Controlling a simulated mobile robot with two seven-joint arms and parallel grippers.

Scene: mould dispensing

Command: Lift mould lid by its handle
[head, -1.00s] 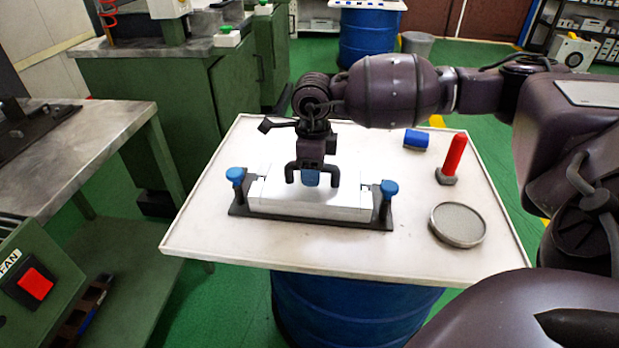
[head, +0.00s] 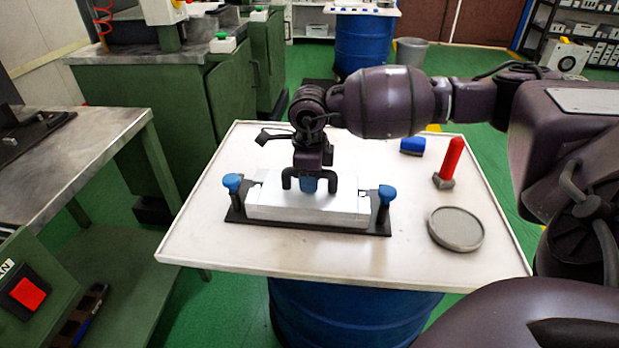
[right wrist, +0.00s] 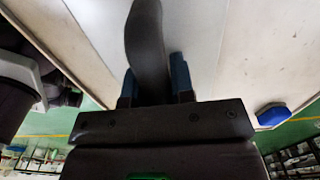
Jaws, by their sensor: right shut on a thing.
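The mould is a silvery block (head: 270,208) on a black base plate (head: 310,228) on the white table. A dark handle (head: 287,180) stands on its lid, which also shows pale in the right wrist view (right wrist: 196,35). My right gripper (head: 309,184) comes down from above and is shut on the handle. In the right wrist view its blue fingertips (right wrist: 156,88) sit on both sides of the dark handle bar (right wrist: 146,45). A blue-topped knob stands at the left end (head: 232,182) and another at the right end (head: 387,194) of the base. My left gripper is not in view.
On the table's right lie a round grey dish (head: 456,229), a red-handled tool (head: 451,162) and a blue object (head: 412,146). The white table (head: 215,250) has free room in front and at the left. A workbench (head: 80,165) stands at left.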

